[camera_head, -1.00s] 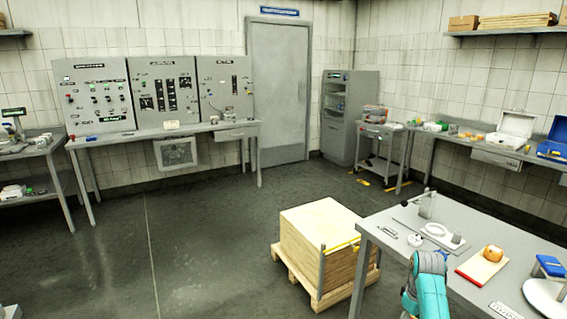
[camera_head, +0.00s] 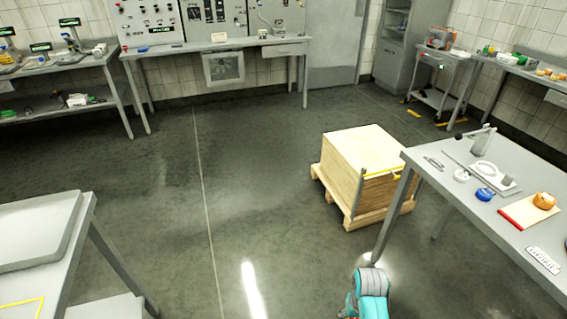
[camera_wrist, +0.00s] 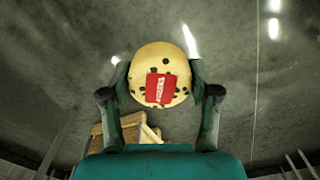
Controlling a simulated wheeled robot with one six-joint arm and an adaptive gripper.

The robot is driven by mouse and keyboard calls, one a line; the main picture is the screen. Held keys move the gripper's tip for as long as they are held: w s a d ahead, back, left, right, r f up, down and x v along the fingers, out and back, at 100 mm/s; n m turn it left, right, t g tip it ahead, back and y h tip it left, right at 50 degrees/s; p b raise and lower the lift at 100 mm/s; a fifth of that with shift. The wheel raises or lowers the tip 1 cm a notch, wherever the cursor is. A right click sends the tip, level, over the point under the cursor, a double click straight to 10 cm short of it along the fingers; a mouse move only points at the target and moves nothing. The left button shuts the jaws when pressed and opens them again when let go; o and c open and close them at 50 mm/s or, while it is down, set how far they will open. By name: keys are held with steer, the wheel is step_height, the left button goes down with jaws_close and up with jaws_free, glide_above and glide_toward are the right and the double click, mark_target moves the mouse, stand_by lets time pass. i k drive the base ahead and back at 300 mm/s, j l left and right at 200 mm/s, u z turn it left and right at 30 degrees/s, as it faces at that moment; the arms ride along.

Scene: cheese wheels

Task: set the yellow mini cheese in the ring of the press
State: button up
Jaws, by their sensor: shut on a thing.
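The yellow mini cheese (camera_wrist: 150,60) is a round, pale yellow disc with dark specks and a red label, in the wrist view. My gripper (camera_wrist: 160,82) is shut on it, one finger on each side, and holds it up over the floor. In the head view only part of my arm shows at the bottom; the gripper and cheese are out of that view. The press (camera_head: 480,143), with a lever post and a pale plate, stands on the right table. A white ring (camera_head: 487,170) lies on its plate; I cannot see clearly into it.
The right table (camera_head: 470,216) also holds a blue round piece (camera_head: 484,194), a small white disc (camera_head: 461,176) and an orange cheese (camera_head: 544,200) on a red-edged board (camera_head: 522,214). A wooden crate (camera_head: 350,180) on a pallet stands left of the table. The middle floor is clear.

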mark_target(487, 170)
steer(key=l+u, duration=0.1)
steer(key=u, duration=0.25)
steer(key=l+u, duration=0.1)
steer(key=u, duration=0.3)
steer(key=l+u, duration=0.1)
steer(key=u, duration=0.25)
steer(key=k+l+u, duration=0.35)
steer(key=l, duration=0.25)
steer(key=k+l+u, duration=0.2)
steer(key=l+u, duration=0.15)
steer(key=l, duration=0.2)
steer(key=k+l+u, duration=0.35)
steer(key=l, duration=0.15)
